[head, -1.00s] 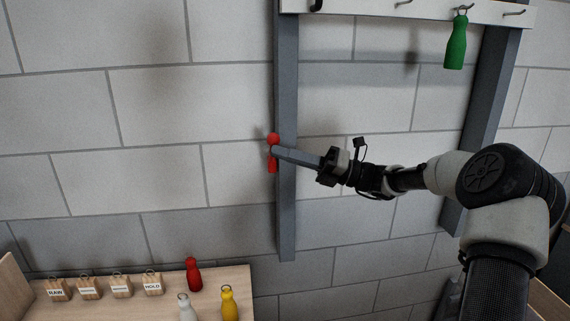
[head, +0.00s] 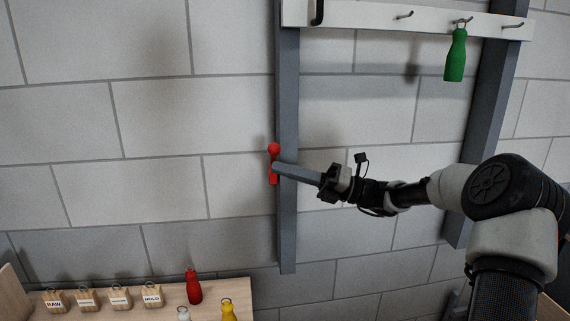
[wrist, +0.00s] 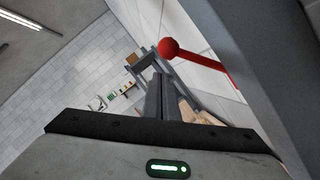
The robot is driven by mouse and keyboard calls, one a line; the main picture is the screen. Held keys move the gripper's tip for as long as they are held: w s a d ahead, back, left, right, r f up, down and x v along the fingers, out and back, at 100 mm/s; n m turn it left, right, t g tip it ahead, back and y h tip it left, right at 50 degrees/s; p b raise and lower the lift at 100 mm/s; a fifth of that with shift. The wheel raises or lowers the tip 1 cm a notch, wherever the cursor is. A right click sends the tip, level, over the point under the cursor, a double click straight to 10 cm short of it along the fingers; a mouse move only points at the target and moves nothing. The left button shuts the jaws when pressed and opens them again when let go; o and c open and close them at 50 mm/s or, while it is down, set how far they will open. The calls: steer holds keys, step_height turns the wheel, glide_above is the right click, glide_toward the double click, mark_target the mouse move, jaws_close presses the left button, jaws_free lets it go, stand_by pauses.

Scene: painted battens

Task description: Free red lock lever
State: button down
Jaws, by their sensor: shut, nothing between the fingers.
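The red lock lever (head: 273,152) is on the left grey upright (head: 288,110) of the wall rack, standing about vertical with its round knob at the top. My gripper (head: 279,169) is shut and empty. Its fingertips are at the right side of the lever, below the knob; I cannot tell whether they touch it. In the wrist view the lever's red knob (wrist: 169,47) and arm lie to the right of my closed fingers (wrist: 158,98), and the lever's far end is cut off by the grey post.
A white hook rail (head: 430,18) tops the rack, with a green bottle (head: 456,56) hanging from it. A wooden table (head: 165,312) at lower left holds labelled wooden blocks and red (head: 193,287), yellow and white bottles. The wall between the uprights is clear.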

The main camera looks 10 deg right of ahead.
steer(key=s+f+v, duration=0.1)
steer(key=v, duration=0.9)
steer(key=shift+s, duration=0.4)
steer(key=shift+a+f, duration=0.1)
steer(key=shift+a, duration=0.05)
steer(key=s, duration=1.5)
